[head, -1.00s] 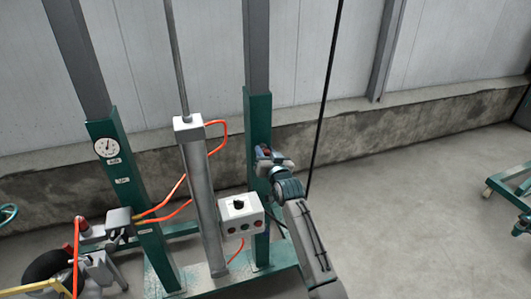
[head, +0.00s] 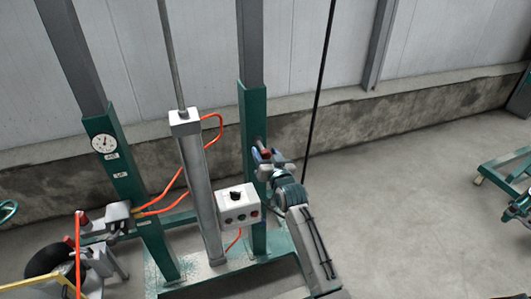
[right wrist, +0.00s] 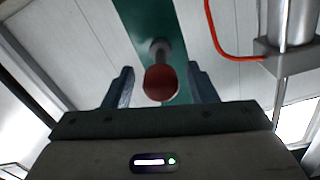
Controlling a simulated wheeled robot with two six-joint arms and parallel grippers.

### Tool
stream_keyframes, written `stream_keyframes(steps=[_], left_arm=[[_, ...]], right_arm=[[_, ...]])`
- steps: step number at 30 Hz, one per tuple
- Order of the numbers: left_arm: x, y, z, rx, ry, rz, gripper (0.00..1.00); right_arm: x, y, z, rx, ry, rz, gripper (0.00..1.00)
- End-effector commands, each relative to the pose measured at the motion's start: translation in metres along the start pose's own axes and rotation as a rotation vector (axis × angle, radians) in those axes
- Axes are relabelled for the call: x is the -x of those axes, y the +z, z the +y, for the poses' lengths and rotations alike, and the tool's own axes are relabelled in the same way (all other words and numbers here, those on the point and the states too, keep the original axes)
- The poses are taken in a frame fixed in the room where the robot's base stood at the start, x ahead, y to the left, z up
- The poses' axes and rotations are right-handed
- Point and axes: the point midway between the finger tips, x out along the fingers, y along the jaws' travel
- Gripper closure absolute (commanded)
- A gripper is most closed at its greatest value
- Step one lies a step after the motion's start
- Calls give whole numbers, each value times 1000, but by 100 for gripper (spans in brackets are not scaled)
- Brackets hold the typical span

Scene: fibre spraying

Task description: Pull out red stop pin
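The red stop pin (right wrist: 160,82) shows its round red knob on a short grey shank, set in the green post (right wrist: 150,22). In the head view the pin (head: 266,153) is small on the side of the right green post (head: 252,110). My right gripper (right wrist: 159,70) is open, with one blue finger on either side of the knob and visible gaps between. In the head view the right gripper (head: 264,157) is at the pin, on the post's right side. My left gripper is not in view.
A white control box (head: 238,206) and a grey cylinder (head: 200,190) with orange hoses stand left of my right arm. A black cable (head: 318,90) hangs behind the arm. Floor to the right is clear up to a green frame (head: 495,170).

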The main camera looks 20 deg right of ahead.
Motion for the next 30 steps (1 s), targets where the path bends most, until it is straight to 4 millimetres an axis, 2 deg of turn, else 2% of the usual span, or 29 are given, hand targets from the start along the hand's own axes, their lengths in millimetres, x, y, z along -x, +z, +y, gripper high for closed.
stream_keyframes(steps=[8, 11, 14, 24, 30], left_arm=[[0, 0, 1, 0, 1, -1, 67], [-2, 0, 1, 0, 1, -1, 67], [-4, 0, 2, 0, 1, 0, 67], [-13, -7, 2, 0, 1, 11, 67], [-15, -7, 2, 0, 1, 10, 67]], right_arm=[[0, -2, 0, 0, -1, 3, 48], [7, -1, 0, 0, -1, 4, 48], [22, 0, 0, 0, -1, 3, 48], [88, 0, 0, 0, 0, 3, 48], [107, -1, 0, 0, 0, 3, 48]])
